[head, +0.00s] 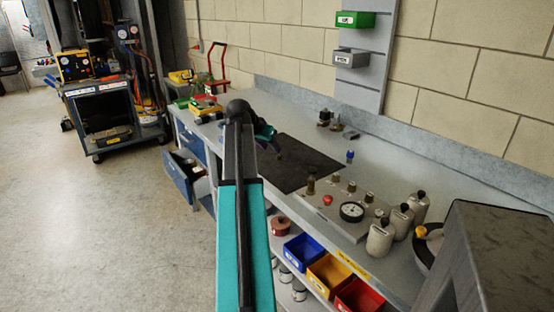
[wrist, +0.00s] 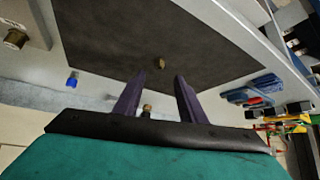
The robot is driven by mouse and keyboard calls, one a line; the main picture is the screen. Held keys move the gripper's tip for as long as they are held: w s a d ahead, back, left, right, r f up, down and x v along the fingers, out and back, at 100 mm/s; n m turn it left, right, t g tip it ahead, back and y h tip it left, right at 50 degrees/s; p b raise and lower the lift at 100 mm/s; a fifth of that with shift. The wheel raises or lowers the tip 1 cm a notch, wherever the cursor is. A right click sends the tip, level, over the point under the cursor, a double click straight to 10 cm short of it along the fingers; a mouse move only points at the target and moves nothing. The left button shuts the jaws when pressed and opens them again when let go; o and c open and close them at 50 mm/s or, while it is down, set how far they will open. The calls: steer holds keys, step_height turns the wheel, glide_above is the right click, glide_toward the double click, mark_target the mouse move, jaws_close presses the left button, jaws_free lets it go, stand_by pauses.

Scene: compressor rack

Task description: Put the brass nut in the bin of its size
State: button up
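A small brass nut (wrist: 183,66) lies on the dark mat (wrist: 120,40) in the wrist view, beyond my fingertips and apart from them. In the head view a tiny brass spot on the mat (head: 310,166) seems to be the same nut (head: 279,155). My gripper (wrist: 155,85) has two purple fingers spread apart, with nothing held. In the head view my gripper (head: 266,136) is partly hidden by my arm, near the mat's left end. Bins show below the bench: blue (head: 303,250), yellow (head: 330,272) and red (head: 360,297). Green (head: 356,20) and grey (head: 351,58) bins hang on the wall. Their labels are unreadable.
A plate with a gauge (head: 352,212) and brass fittings stands right of the mat, beside grey canisters (head: 381,238). A blue-capped part (head: 350,156) stands behind the mat. A drawer (head: 186,176) is open at the bench's left. The mat around the nut is clear.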

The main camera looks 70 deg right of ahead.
mark_target(277, 156)
steer(key=shift+x, duration=1.05)
steer(key=shift+d+f, duration=0.1)
steer(key=shift+d, duration=0.05)
steer(key=shift+x, duration=2.45)
steer(key=shift+f, duration=0.1)
jaws_close()
